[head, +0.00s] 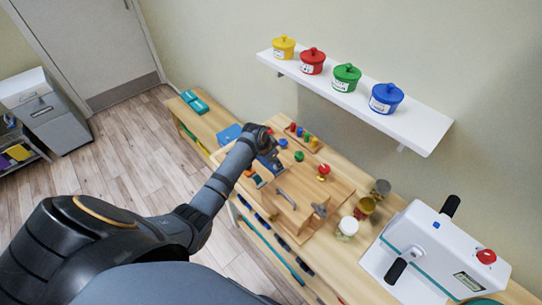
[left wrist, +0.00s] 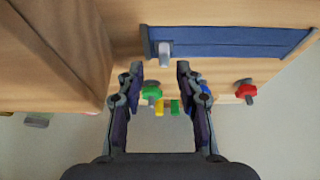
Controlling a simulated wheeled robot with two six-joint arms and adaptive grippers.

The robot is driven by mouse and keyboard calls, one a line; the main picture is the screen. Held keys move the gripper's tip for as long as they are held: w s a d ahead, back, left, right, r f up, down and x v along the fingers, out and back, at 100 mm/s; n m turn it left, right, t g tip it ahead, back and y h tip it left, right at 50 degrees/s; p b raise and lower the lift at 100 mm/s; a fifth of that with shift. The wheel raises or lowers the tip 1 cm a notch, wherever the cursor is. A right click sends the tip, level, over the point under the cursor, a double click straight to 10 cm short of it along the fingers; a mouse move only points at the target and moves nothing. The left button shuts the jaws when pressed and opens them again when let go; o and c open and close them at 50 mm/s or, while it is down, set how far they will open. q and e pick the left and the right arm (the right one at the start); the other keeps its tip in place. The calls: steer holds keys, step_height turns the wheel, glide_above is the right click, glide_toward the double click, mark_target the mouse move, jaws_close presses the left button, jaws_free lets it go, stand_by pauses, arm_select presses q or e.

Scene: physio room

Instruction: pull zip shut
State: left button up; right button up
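In the left wrist view a long blue strip (left wrist: 240,42), which looks like the zip, is set in a wooden surface. A small grey tab (left wrist: 165,52), which looks like its pull, stands at the strip's left end. My left gripper (left wrist: 160,68) is open, its two fingers spread on either side of the tab's line. The tips appear just short of the tab, with nothing between them. In the head view my left gripper (head: 270,158) is over the wooden activity board and my arm hides the zip area. My right gripper is in neither view.
The wooden board (head: 330,185) carries knobs, a small box (head: 292,207) and pegs. A wall shelf (head: 420,125) with colored pots is above. A wooden block side (left wrist: 50,60) is close left of my gripper.

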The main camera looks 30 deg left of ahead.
arm_select(q)
steer(key=d+v, duration=0.1)
steer(key=v, duration=0.7)
steer(key=shift+a+r, duration=0.15)
steer(key=shift+a, duration=0.15)
